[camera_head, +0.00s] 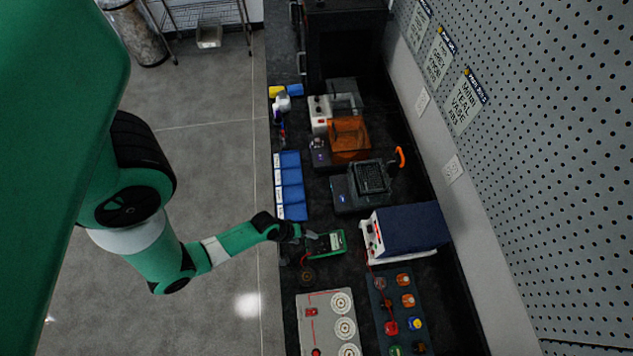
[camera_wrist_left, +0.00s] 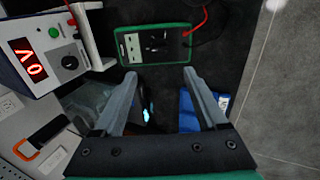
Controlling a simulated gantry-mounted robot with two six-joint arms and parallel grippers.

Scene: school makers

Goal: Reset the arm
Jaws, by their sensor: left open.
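My left arm is green and comes in from the left in the head view. Its gripper (camera_head: 307,236) is over the left edge of the dark bench, just left of a green-framed multimeter (camera_head: 332,243). In the left wrist view the two grey fingers of the gripper (camera_wrist_left: 160,82) stand wide apart with nothing between them. The multimeter (camera_wrist_left: 156,45) lies just beyond the fingertips there, and a red lead runs from it. My right gripper is in neither view.
Blue bins (camera_head: 291,187) line the bench's left edge. A blue power supply (camera_head: 412,230) stands right of the multimeter. A panel with round dials (camera_head: 322,310) and a board of coloured buttons (camera_head: 397,310) lie nearer. A pegboard wall (camera_head: 540,150) bounds the right; open floor (camera_head: 220,120) lies left.

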